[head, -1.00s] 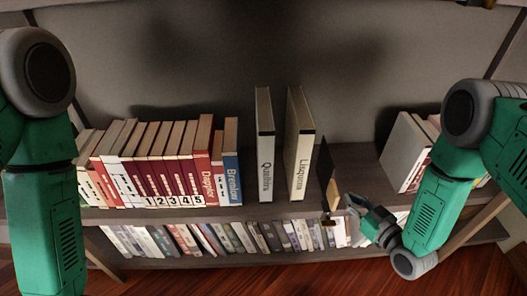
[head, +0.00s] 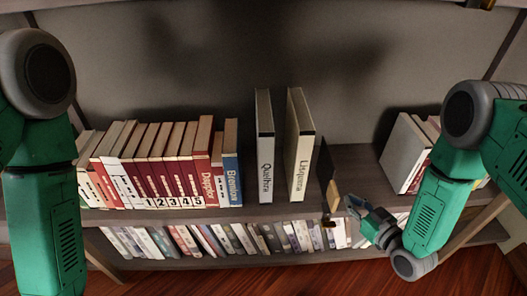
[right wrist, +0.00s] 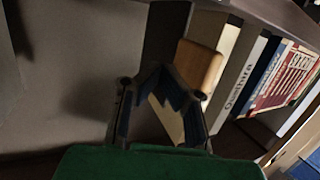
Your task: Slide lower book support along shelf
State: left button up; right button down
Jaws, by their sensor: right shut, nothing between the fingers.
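The book support is a thin black upright plate (head: 324,171) with a light wooden block (head: 333,195) on its front side. In the right wrist view the wooden block (right wrist: 200,67) and dark plate (right wrist: 165,32) are just beyond my fingers. My right gripper (head: 350,203) is shut and empty, close to the block's right side; I cannot tell whether it touches. Its fingers also show in the right wrist view (right wrist: 161,73), tips together. My left arm shows at the left, but its gripper is out of view.
Two books, "Quelhra" (head: 265,150) and "Lisquora" (head: 300,150), stand apart on the shelf (head: 282,211). A row of red and blue books (head: 165,170) fills the left. A white book (head: 403,155) stands at right. A lower shelf holds several small books (head: 225,238).

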dwell(0.4)
jog(key=a, duration=0.7)
jog(key=shift+p, duration=0.35)
jog(key=shift+a, duration=0.1)
dwell(0.5)
jog(key=a, duration=0.7)
dwell(0.7)
jog(key=shift+a, duration=2.65)
jog(key=d+p, duration=0.1)
jog(key=d, duration=0.3)
jog(key=shift+d, duration=0.15)
